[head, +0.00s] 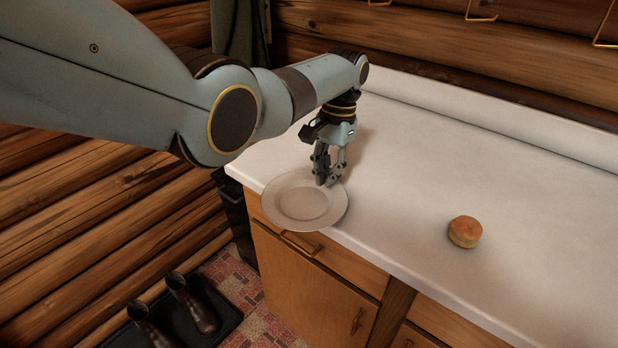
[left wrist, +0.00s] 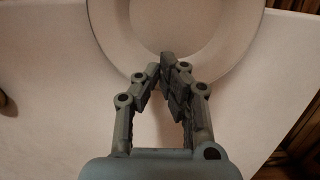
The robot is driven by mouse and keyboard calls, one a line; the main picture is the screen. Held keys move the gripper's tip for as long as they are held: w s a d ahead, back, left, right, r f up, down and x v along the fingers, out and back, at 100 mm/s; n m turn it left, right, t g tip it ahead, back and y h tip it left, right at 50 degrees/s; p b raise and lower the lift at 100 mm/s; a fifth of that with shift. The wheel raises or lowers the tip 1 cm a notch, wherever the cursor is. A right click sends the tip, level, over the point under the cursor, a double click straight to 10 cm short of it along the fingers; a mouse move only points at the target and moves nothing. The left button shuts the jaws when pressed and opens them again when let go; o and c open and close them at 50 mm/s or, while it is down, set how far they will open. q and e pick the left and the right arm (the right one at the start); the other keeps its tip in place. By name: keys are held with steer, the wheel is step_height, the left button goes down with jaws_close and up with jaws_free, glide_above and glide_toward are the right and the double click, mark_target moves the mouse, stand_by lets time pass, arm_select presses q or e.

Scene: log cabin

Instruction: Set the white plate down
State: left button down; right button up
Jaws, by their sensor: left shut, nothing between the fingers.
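The white plate (head: 286,212) lies flat at the front left corner of the white counter, and its near rim appears to reach past the front edge. In the left wrist view the plate (left wrist: 241,42) fills the top middle and is cut off by the frame. My left gripper (head: 328,181) points down at the plate's back right rim. Its fingertips (left wrist: 171,62) are together with nothing between them, and they overlap the rim in the picture. I cannot tell whether they touch it. My right gripper is not in view.
A round bun-like item (head: 465,231) sits on the counter (head: 420,150) to the right of the plate. The counter between and behind them is clear. Wooden drawers and doors (head: 312,292) are below. Boots (head: 192,303) stand on a dark tray on the floor at left.

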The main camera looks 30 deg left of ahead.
mark_target(307, 205)
arm_select(q)
steer(key=s+p, duration=0.1)
steer(key=s, duration=0.2)
steer(key=s+p, duration=0.2)
steer(key=s, duration=0.1)
steer(key=shift+s+a+r+p, duration=0.2)
steer(key=shift+p, duration=0.1)
steer(key=shift+f, duration=0.95)
steer(key=shift+s, duration=0.15)
steer(key=shift+f, duration=0.1)
